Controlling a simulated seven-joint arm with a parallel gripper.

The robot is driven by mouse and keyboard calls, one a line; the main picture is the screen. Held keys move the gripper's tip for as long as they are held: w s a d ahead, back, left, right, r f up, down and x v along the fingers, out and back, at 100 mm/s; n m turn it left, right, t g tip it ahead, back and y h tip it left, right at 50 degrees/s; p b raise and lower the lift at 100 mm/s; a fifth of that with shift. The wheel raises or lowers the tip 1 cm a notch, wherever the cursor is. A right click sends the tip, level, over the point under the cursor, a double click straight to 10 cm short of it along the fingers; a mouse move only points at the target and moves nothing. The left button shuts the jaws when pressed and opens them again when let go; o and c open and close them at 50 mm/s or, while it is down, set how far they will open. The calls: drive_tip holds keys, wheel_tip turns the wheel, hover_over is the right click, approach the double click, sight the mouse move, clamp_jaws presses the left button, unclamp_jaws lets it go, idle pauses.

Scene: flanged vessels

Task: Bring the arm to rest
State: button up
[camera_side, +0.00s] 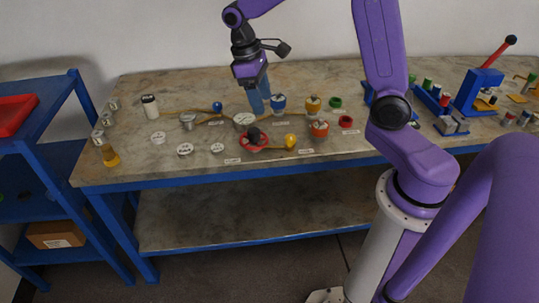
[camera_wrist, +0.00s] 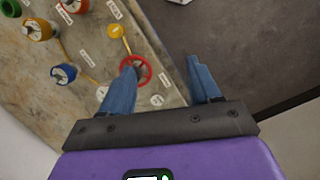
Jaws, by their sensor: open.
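My gripper (camera_side: 259,100) hangs over the back middle of the work table (camera_side: 210,170), pointing down with its two blue fingers apart. In the wrist view my gripper (camera_wrist: 160,80) is open, with nothing between the fingers. A red ring with a black knob (camera_side: 254,141) is on the table in front of it; this red ring (camera_wrist: 142,66) also shows beyond the left finger in the wrist view, partly hidden. A blue vessel (camera_side: 278,104) stands just right of the fingers in the side view. How high the fingertips are above the table is hard to tell.
An orange vessel (camera_side: 313,104), an orange-red vessel (camera_side: 320,129) and a yellow ball (camera_side: 290,141) stand to the right. A grey can (camera_side: 188,122) and several white discs lie left. A blue press with a red lever (camera_side: 492,68) is far right, a blue shelf (camera_side: 60,150) far left.

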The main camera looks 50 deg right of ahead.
drive_tip(key=s+a+n+t+y, duration=0.1)
drive_tip(key=s+n, duration=0.3)
drive_tip(key=s, duration=0.8)
drive_tip(key=s+a+n+t, duration=0.1)
drive_tip(key=s+a+n, duration=0.3)
drive_tip(key=s, duration=0.8)
drive_tip(key=shift+s+a+r+t+y, duration=0.2)
drive_tip(key=shift+s+r+t+y, duration=0.1)
drive_tip(key=shift+r+y, duration=0.1)
